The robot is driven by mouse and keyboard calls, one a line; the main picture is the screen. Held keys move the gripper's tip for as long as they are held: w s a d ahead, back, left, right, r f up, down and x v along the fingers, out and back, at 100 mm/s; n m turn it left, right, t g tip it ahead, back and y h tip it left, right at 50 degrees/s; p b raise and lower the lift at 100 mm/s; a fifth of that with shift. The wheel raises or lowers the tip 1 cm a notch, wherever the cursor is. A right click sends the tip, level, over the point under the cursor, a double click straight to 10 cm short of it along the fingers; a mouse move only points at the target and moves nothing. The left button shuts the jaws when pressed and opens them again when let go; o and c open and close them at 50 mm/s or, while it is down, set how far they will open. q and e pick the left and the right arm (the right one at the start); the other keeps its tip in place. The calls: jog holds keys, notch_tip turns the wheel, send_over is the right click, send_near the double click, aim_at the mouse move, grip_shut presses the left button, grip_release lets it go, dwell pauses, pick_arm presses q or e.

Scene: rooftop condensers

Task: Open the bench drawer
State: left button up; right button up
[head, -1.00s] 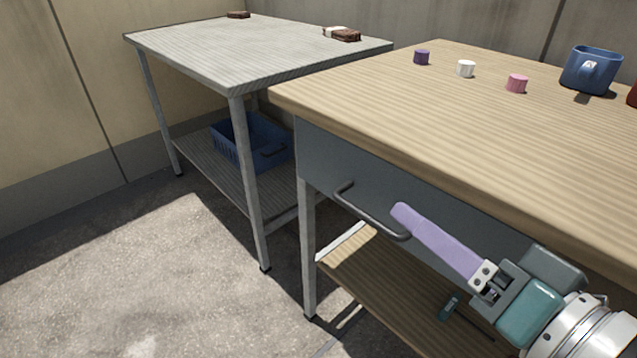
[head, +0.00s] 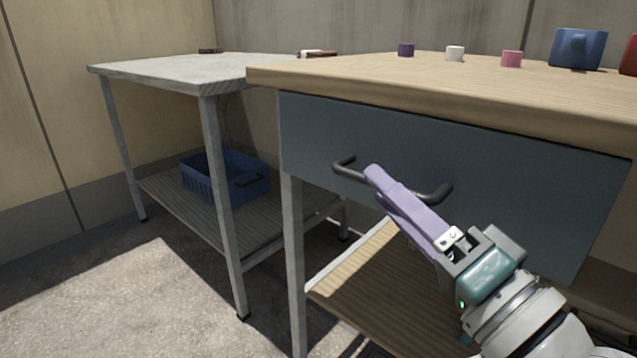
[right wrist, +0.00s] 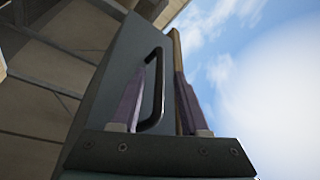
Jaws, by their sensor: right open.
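The bench drawer (head: 320,130) is a blue-grey front under the wooden bench top, and it looks closed. Its dark bar handle (head: 434,191) crosses the front; the handle also shows in the right wrist view (right wrist: 159,95). My right gripper (head: 376,178), with purple fingers, is at the handle and hides its middle. In the right wrist view the fingers (right wrist: 161,76) are open, one on each side of the handle bar, with a gap visible on the right side. Whether either finger touches the bar is unclear. My left gripper is not in view.
On the wooden bench top (head: 350,72) stand purple (head: 406,50), white (head: 454,54) and pink (head: 511,59) pieces, a blue mug (head: 577,48) and a red item. A grey table (head: 165,70) with a blue basket (head: 225,177) below stands left. The floor (head: 120,290) in front is clear.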

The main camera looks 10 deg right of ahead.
jog(key=shift+b+x, duration=0.4)
jog(key=shift+x, duration=1.3)
jog(key=shift+c, duration=0.3)
grip_shut()
